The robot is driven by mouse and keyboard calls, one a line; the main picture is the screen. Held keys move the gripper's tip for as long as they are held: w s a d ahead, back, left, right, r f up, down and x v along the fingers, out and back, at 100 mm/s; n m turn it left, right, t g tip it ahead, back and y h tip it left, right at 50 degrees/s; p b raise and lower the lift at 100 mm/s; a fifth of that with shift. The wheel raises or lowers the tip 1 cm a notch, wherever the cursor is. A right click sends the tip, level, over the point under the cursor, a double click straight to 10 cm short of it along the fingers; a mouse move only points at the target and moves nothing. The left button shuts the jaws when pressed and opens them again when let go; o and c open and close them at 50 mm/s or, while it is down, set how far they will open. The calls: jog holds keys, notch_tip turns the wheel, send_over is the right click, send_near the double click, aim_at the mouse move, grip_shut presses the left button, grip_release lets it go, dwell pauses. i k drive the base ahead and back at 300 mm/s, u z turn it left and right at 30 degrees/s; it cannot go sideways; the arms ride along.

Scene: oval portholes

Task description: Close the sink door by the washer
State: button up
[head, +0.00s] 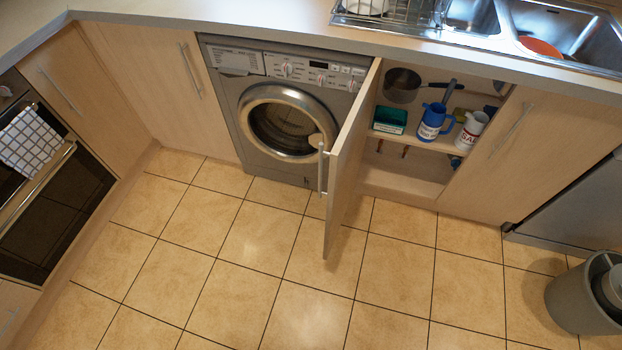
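The sink door (350,165) is a light wood cabinet door in the head view. It stands wide open, swung out into the room, hinged at the washer side of the cupboard. Its metal bar handle (321,168) is on the face toward the washer. The silver washer (285,105) stands just left of the door, with its round glass door shut. The open sink cupboard (405,175) shows to the right of the door. My gripper is not in view.
Cupboard shelves hold a pan (402,86), a green box (390,120), a blue jug (433,122) and a white jug (471,130). A grey bin (582,295) stands at the lower right. The tiled floor (240,270) before the door is clear.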

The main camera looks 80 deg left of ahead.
aim_at(345, 157)
jog(key=k, duration=0.25)
jog(key=u, duration=2.2)
jog(key=i, duration=1)
jog(key=u, duration=0.55)
jog(key=k, duration=0.8)
